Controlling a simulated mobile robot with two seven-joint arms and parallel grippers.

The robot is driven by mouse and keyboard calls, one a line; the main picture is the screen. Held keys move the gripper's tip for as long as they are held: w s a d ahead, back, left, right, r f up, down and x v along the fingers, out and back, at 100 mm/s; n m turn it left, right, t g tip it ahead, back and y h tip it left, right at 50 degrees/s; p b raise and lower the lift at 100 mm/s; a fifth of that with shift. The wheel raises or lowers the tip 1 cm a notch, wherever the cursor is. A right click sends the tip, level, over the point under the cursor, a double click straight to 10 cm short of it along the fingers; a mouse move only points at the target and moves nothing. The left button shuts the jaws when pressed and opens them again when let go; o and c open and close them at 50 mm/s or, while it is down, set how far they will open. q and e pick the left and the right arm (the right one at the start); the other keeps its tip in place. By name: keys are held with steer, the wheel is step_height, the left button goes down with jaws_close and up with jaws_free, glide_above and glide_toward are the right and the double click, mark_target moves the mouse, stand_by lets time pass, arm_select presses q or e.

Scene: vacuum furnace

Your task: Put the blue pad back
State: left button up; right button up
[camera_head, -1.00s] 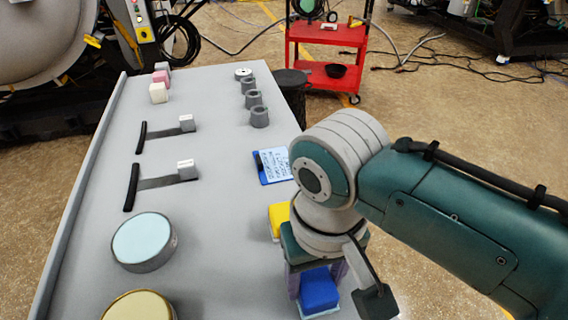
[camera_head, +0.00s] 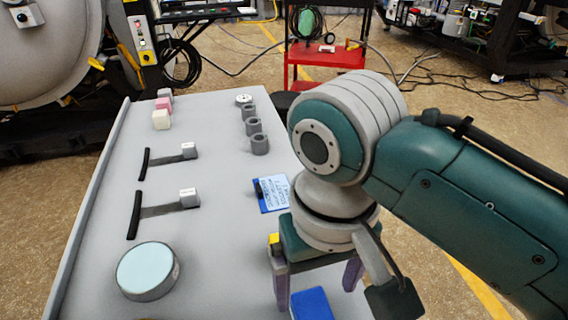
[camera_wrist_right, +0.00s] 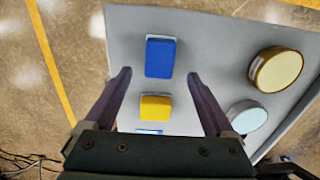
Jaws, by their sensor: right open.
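The blue pad (camera_head: 312,305) lies on the grey table near its right edge, partly cut off by the bottom of the head view. The right wrist view shows it whole (camera_wrist_right: 160,57), a blue rectangle on the table. My right gripper (camera_head: 318,284) is above it, pointing down, with its two purple fingers spread apart. In the right wrist view the open fingers (camera_wrist_right: 158,75) have nothing between them, and the pad shows beyond the tips. My left gripper is out of view.
A yellow pad (camera_wrist_right: 155,107) lies beside the blue one. A blue-edged card (camera_head: 272,193) lies farther along the table (camera_head: 215,235). Round containers (camera_head: 147,271), two black-handled tools (camera_head: 165,208) and several grey cylinders (camera_head: 254,126) stand around. A red cart (camera_head: 328,57) is behind.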

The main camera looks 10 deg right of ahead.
mark_target(313, 309)
step_height(313, 309, up, 5)
steer(key=s+d+r+n+t, duration=0.1)
steer(key=s+d+t, duration=0.2)
steer(key=s+d, duration=0.6)
steer(key=s, duration=0.3)
steer(key=shift+d+r+n+t+p, duration=0.2)
steer(key=shift+r+n+t+p, duration=0.1)
steer(key=shift+p, duration=0.05)
